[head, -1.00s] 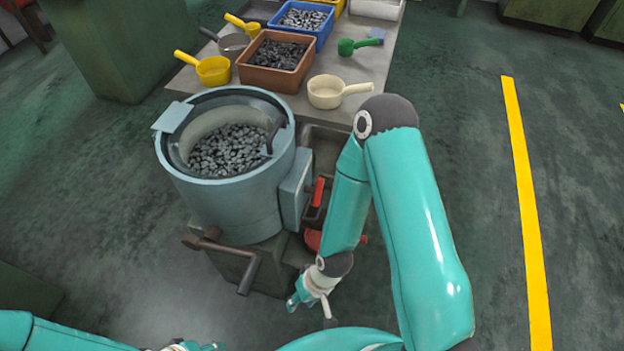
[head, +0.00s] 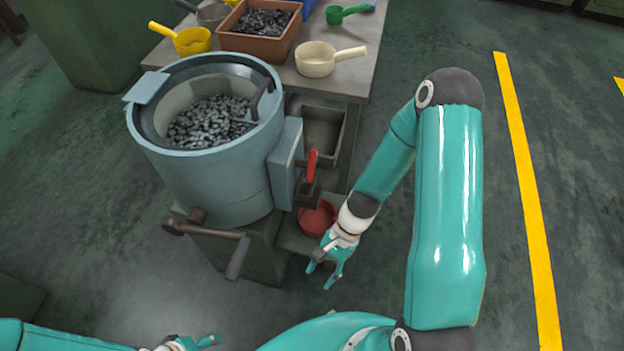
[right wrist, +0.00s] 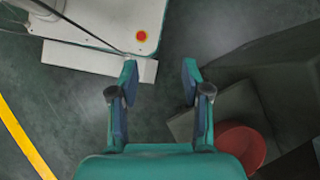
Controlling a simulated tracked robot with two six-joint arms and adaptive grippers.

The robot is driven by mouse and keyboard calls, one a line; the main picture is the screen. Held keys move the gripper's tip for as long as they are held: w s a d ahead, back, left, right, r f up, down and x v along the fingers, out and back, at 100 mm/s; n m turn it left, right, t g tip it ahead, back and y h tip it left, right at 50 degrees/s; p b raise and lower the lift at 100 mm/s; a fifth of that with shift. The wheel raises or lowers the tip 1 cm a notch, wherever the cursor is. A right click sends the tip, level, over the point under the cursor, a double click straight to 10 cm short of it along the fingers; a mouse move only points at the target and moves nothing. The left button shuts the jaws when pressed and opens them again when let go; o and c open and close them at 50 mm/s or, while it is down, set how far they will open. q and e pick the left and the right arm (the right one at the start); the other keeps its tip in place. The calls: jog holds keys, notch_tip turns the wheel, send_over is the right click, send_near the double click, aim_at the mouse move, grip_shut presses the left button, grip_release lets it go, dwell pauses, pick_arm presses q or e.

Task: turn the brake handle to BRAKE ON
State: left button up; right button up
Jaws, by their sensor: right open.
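A blue-grey drum machine (head: 215,175) holds dark grey pieces. On its right side a box (head: 286,165) carries an upright lever with a red grip (head: 311,165), probably the brake handle. I cannot read any brake marking. A crank with a dark grip (head: 238,258) sticks out low at the front. My right gripper (head: 324,277) is open and empty, below and right of the red grip and apart from it. Its two spread fingers also show in the right wrist view (right wrist: 159,75). My left gripper (head: 205,342) is at the bottom edge, its jaws unclear.
A red bowl (head: 318,217) sits under the lever, close to my right gripper; it also shows in the right wrist view (right wrist: 242,147). A metal tray (head: 322,132) lies behind the lever. A table (head: 345,82) with bins and scoops stands behind. Floor right of my arm is clear.

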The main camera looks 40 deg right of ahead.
jog(key=w+d+m+t+y+b, duration=0.4)
jog(key=d+m+b, duration=0.15)
jog(key=m, duration=0.35)
jog(key=m+t+b, duration=0.7)
jog(key=m+t, duration=0.4)
send_near(311, 167)
pick_arm(q)
notch_tip(311, 167, down, 18)
jog(key=b, duration=0.3)
jog(key=shift+f, duration=0.15)
pick_arm(e)
jog(key=shift+y, duration=0.4)
jog(key=x, duration=0.3)
jog(key=f+x, duration=0.1)
jog(key=x, duration=0.2)
jog(key=d+x, duration=0.1)
jog(key=x, duration=0.3)
jog(key=shift+w+a+f, duration=0.15)
jog(key=shift+w+f, duration=0.05)
jog(key=shift+w, duration=0.25)
